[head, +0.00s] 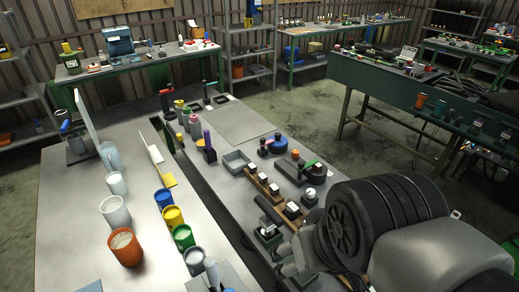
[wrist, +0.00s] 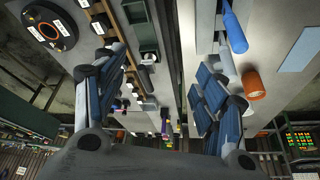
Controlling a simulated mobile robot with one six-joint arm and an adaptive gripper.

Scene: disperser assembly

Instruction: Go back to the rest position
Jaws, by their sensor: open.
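My gripper (wrist: 160,78) is open in the wrist view, its two dark-padded fingers wide apart with nothing held between them. It hangs over the workbench (head: 70,215). In the head view my arm fills the lower right corner and hides that part of the bench; the gripper is hard to make out there. An orange cup (head: 126,250) stands at the bench's front left, and what looks like an orange cup (wrist: 253,85) shows right of the right finger in the wrist view.
White cups (head: 114,213) and a row of blue, yellow (head: 173,218), green and grey cups stand on the bench. A grey mat (head: 235,124) is clear. Other benches stand behind.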

